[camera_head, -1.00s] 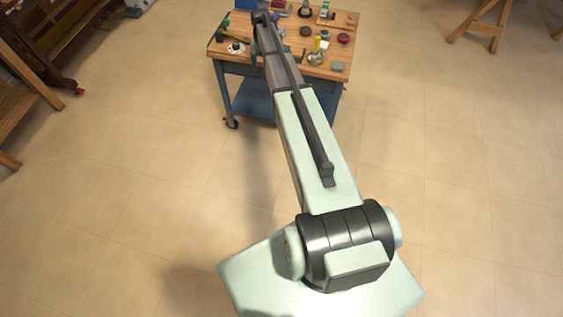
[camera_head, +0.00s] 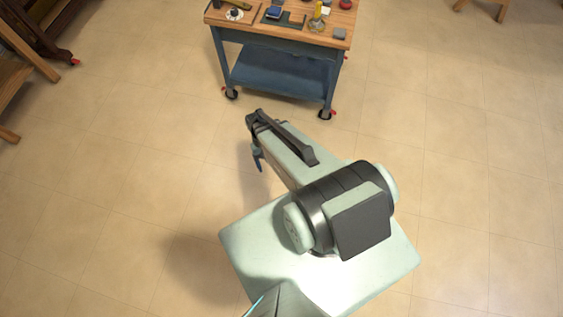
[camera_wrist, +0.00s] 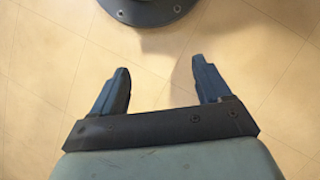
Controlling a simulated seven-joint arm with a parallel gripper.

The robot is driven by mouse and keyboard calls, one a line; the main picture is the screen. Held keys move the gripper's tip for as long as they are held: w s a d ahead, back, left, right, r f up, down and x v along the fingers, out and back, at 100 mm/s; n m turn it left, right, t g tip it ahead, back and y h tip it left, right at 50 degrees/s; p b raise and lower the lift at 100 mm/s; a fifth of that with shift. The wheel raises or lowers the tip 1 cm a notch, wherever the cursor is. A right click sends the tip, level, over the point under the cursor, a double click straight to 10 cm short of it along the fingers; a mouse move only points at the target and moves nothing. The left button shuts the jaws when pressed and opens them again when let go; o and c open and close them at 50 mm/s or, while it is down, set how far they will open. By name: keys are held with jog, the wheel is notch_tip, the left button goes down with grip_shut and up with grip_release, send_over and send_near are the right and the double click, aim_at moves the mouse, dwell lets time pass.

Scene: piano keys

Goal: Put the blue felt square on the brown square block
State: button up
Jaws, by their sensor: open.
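A small blue squarish item (camera_head: 273,13), which may be the blue felt square, lies on the workbench near the top edge of the head view. It sits at a dark flat piece, and I cannot tell whether it rests on it. I cannot make out the brown square block for certain; the far part of the bench is cut off. My gripper (camera_wrist: 161,66) is open in the wrist view, with nothing between its blue fingers. In the head view, my gripper (camera_head: 258,158) is over the floor, well short of the bench, partly hidden by my arm.
The wooden workbench (camera_head: 285,32) has a blue frame, a lower shelf and wheels. A yellow-topped item (camera_head: 317,18), a grey block (camera_head: 339,33) and a white disc (camera_head: 235,14) stand on it. Bare tiled floor (camera_head: 460,180) surrounds my base. Wooden furniture (camera_head: 30,45) stands at upper left.

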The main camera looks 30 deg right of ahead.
jog(key=s+a+n+g, duration=0.1)
jog(key=s+a, duration=0.1)
jog(key=s, duration=1.2)
jog(key=shift+s+a+r+n, duration=0.25)
jog(key=shift+a+n, duration=0.05)
jog(key=shift+n, duration=0.1)
